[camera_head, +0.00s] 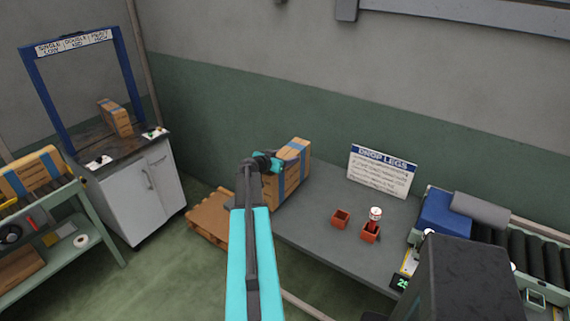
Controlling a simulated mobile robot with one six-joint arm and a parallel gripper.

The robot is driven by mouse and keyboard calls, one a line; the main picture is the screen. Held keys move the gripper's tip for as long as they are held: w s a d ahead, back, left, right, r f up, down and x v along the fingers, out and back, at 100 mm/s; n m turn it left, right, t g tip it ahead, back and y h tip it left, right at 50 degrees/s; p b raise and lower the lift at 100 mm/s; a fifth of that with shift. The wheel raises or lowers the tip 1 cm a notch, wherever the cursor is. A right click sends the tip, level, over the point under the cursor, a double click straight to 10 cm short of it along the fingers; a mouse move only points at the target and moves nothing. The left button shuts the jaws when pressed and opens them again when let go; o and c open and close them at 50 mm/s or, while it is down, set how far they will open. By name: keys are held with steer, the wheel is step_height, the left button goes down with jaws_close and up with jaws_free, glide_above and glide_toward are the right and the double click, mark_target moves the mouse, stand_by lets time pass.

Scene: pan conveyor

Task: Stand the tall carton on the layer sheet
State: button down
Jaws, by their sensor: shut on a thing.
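A tall brown carton (293,172) with a blue band stands out beyond the end of my arm, at the left end of the grey table. My gripper (268,163) is at the carton's upper left side and is shut on it; its fingertips are mostly hidden by my arm. The carton looks upright or slightly tilted. Its lower left part is behind my arm, and I cannot tell whether its base touches the table. A brown wooden pallet (205,222) lies low to the left, partly hidden by my arm. I cannot clearly make out the layer sheet.
The grey table (320,237) has bare room in front. Two small red boxes (341,218), one holding a white-topped item, and a DROP LEGS sign (381,171) stand on it. Conveyor rollers (530,250) are right. A white cabinet (148,190) bearing another carton (115,117) is left.

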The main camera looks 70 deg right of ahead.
steer(key=s+a+b, duration=0.3)
steer(key=a, duration=0.4)
steer(key=s+a+r+b, duration=0.1)
steer(key=s+a+b, duration=0.2)
steer(key=a, duration=0.4)
steer(key=shift+a+r+b, duration=0.2)
steer(key=shift+a+b, duration=0.15)
steer(key=shift+r, duration=0.15)
stand_by(0.8)
